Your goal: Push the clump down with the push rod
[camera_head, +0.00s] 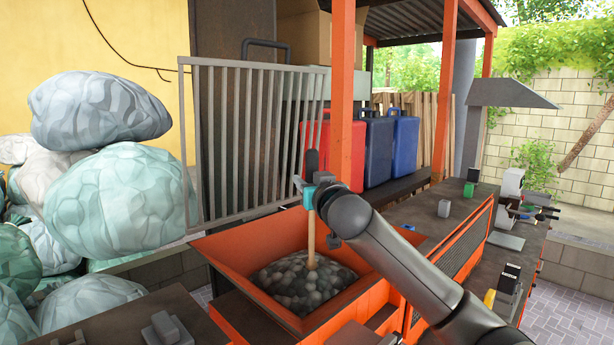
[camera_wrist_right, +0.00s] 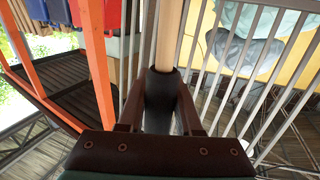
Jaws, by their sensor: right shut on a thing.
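The push rod (camera_head: 311,238) has a pale wooden shaft and a dark grip at its top. It stands nearly upright over the orange hopper. My right gripper (camera_head: 312,192) is shut on the rod near its upper part. In the right wrist view the rod's dark grip (camera_wrist_right: 160,90) sits between the two fingers (camera_wrist_right: 160,108). The clump (camera_head: 295,287), a grey, lumpy mass, lies in the hopper. The rod's lower end meets the top of the clump in the head view; whether it presses in cannot be told. My left gripper is out of view.
The orange hopper (camera_head: 230,246) has sloping walls around the clump. A grey barred gate (camera_head: 250,140) stands open behind it. An orange post (camera_head: 342,95) rises close behind my right gripper. Stuffed bags (camera_head: 115,200) are piled at left; a cluttered bench (camera_head: 455,225) is at right.

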